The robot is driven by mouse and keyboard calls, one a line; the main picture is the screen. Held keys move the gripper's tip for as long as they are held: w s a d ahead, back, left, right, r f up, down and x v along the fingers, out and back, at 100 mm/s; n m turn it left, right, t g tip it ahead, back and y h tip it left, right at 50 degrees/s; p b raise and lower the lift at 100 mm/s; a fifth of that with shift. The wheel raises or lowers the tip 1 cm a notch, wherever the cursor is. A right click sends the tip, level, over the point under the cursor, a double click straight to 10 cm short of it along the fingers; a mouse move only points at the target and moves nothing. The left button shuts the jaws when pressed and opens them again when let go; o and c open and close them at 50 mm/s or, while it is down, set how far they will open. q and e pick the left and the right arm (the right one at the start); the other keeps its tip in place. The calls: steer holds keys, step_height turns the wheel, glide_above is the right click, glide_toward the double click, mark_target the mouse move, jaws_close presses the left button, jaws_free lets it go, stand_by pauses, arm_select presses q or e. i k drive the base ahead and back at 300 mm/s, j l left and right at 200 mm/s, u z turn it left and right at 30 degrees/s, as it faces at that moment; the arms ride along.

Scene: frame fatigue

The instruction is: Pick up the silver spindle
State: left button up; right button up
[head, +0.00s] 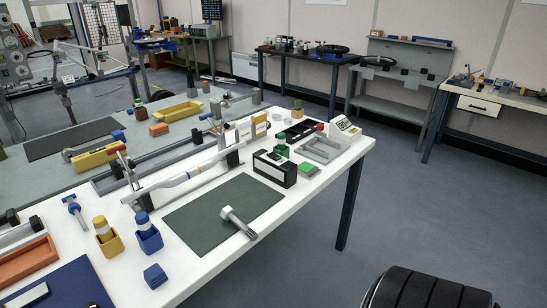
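A silver spindle (238,222) lies on the dark green mat (200,213) on the white table. It looks like a thick bolt, with a wide flat head at its upper left and a shaft pointing to the lower right. Its shaft end lies near the mat's front edge. Nothing covers it. Neither of my grippers can be made out in the head view.
Behind the mat stands a long grey-white bar fixture (185,178). A black-and-white box (274,169) and a green block (308,168) stand to the right. Yellow (108,238) and blue (148,235) holders and a blue block (155,276) are at left.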

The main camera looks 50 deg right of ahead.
mark_target(227, 213)
steer(key=z, duration=1.3)
